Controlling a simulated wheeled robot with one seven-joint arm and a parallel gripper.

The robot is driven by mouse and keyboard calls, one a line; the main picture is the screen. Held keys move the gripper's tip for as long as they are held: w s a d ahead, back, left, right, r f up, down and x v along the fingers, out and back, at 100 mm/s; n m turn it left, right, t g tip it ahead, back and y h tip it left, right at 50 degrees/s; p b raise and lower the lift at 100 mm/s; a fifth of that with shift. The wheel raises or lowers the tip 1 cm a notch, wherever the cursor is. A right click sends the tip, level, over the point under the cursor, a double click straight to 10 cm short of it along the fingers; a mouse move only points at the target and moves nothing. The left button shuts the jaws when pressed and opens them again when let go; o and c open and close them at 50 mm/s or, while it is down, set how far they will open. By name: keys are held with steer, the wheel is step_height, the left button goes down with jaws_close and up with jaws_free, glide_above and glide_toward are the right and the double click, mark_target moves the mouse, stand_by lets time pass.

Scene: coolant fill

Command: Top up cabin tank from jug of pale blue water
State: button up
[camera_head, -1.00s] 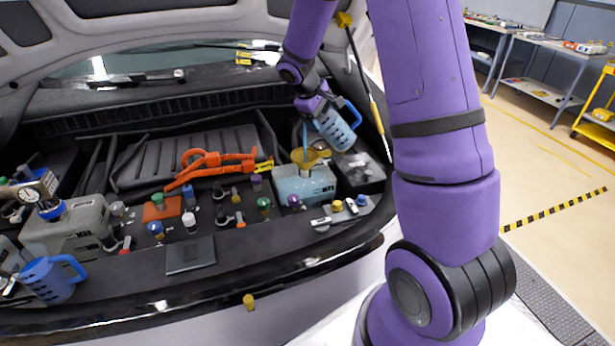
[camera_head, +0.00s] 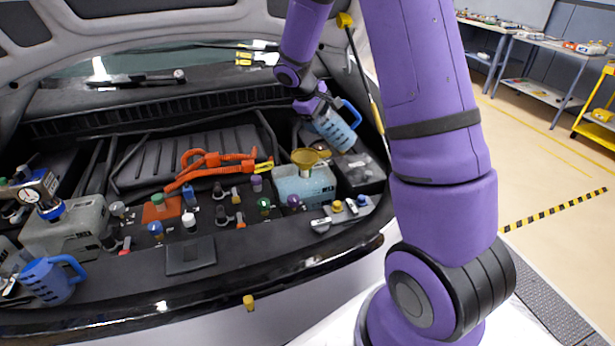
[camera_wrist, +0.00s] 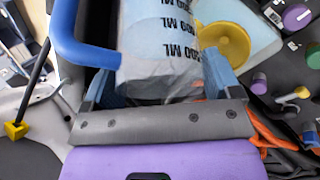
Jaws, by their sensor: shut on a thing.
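My gripper (camera_wrist: 160,95) is shut on a clear jug (camera_head: 335,130) with a blue handle and dark volume marks. The jug is tilted, with its mouth toward the lower left, above and to the right of a yellow funnel (camera_head: 304,157). The funnel stands in the top of a tank (camera_head: 303,186) holding pale blue liquid. No stream shows between jug and funnel. In the wrist view the jug (camera_wrist: 160,40) fills the upper middle, and the funnel (camera_wrist: 226,45) is to its right. How much the jug still holds is hard to tell.
A second blue jug (camera_head: 50,281) stands at the front left beside a grey tank (camera_head: 65,232). Several coloured caps stand on the dark panel left of the pale blue tank. Orange cables (camera_head: 215,165) run behind them. A black box (camera_head: 360,172) is right of the tank.

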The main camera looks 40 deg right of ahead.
steer(key=shift+w+a+f+g+h, duration=0.1)
steer(key=shift+a+f+g+h, duration=0.05)
steer(key=shift+f+g+h, duration=0.3)
steer(key=shift+w+a+f+g+h, duration=0.1)
steer(key=shift+a+f+g+h, duration=0.1)
steer(key=shift+h, duration=0.35)
stand_by(3.3)
